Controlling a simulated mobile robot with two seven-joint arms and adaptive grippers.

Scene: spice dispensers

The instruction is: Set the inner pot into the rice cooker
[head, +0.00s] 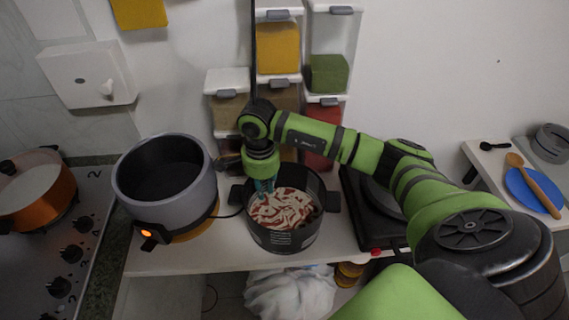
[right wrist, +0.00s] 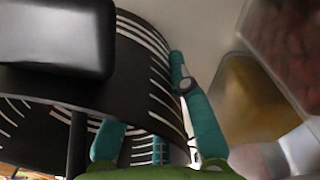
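The inner pot (head: 283,240) is a dark round pot with two side handles, standing on the counter. It holds red and whitish pieces (head: 284,207). The rice cooker (head: 167,205) stands to its left, grey, with its dark cavity open on top and an orange light lit in front. My right gripper (head: 264,186) points down at the pot's left rim, beside the left handle. In the right wrist view, its teal fingers (right wrist: 155,125) are spread apart around the striped pot wall (right wrist: 145,65); one finger is partly hidden. A black handle (right wrist: 55,40) is close by. My left gripper is out of view.
Stacked spice dispensers (head: 278,90) stand against the wall behind the pot. A black hot plate (head: 375,210) is to the right, under my right arm. A stove with an orange pot (head: 40,203) is at the left. Little counter is free between cooker and pot.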

